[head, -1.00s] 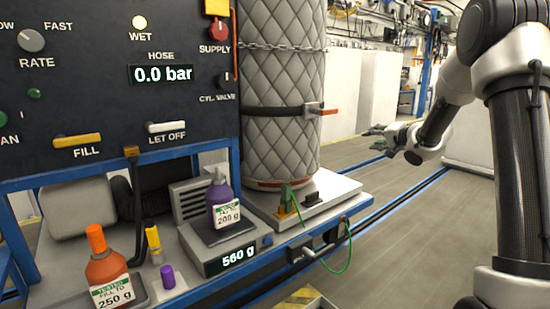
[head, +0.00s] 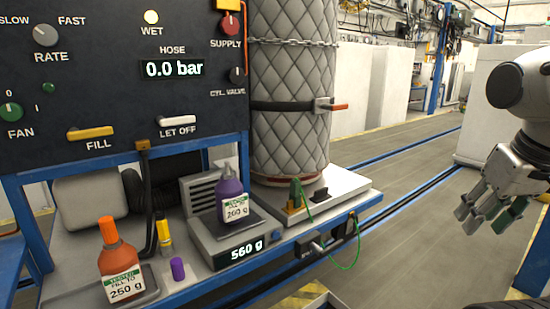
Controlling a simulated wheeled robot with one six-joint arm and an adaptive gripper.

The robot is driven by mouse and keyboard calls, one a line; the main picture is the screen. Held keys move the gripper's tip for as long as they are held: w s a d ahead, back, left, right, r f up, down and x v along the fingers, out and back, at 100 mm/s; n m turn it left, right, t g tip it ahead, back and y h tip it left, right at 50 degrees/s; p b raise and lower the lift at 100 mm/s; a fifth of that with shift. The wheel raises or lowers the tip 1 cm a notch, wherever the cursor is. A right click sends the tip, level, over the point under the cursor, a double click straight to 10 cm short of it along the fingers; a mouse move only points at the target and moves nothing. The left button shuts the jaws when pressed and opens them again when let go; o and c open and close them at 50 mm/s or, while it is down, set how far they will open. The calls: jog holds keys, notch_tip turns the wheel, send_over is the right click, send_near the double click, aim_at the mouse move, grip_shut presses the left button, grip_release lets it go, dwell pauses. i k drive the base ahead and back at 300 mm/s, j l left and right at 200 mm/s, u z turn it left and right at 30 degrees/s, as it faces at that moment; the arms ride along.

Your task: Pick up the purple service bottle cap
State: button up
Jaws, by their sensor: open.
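A small purple cap (head: 177,269) stands on the blue-edged bench, between the orange bottle and the scale. The purple bottle (head: 231,194), with a "200 g" label, stands on the scale (head: 205,240); its top is grey. My gripper (head: 482,222) is at the right side of the head view, over the floor, far to the right of the bench and the cap. Its fingers are apart and nothing shows between them.
An orange bottle (head: 120,258) labelled 250 g stands left of the cap. A yellow-topped item (head: 164,233) and a black hose (head: 149,200) are behind it. The control panel (head: 110,90) rises above the bench. A quilted cylinder (head: 290,120) stands right of the scale.

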aim_at(176, 266)
jog(key=u, duration=1.2)
jog(key=k+j, duration=0.05)
jog(key=j, duration=0.05)
